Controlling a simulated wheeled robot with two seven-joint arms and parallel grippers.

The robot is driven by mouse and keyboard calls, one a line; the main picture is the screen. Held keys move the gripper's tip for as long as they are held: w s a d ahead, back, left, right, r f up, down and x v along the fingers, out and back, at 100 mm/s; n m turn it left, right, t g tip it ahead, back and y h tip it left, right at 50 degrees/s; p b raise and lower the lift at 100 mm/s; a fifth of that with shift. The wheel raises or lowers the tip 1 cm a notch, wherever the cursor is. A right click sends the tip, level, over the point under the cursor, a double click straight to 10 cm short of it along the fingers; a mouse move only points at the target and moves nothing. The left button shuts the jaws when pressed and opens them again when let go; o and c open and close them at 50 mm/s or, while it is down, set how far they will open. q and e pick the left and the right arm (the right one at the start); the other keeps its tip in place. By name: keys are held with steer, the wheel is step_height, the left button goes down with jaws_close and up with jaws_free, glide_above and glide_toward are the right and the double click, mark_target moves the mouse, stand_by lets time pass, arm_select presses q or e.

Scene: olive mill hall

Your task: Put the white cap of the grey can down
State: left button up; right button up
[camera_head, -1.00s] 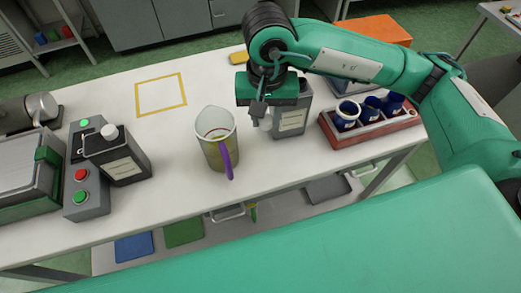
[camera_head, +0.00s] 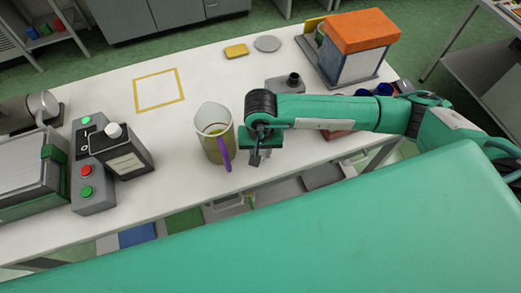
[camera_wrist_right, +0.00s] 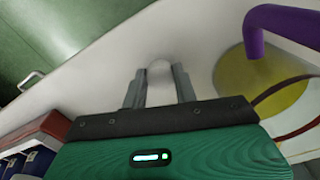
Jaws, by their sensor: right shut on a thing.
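My right gripper (camera_head: 254,160) is low over the front of the table, just right of the jug. In the right wrist view its two fingers (camera_wrist_right: 160,90) are shut on the white cap (camera_wrist_right: 159,68), a small pale piece close in colour to the table. I cannot tell whether the cap touches the table. The grey can (camera_head: 282,87) stands behind my right arm with its dark neck (camera_head: 293,78) bare; the arm hides its lower part. My left gripper is not in view.
The clear jug (camera_head: 215,140) with a purple handle (camera_wrist_right: 257,28) stands close beside the gripper. A dark can with a white cap (camera_head: 127,160) and a button box (camera_head: 92,185) are at left. The yellow-outlined square (camera_head: 160,103) is empty. My arm partly hides blue cups (camera_head: 383,89).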

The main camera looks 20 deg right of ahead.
steer(key=shift+f, duration=0.55)
steer(key=shift+f, duration=0.15)
steer(key=o, duration=1.1)
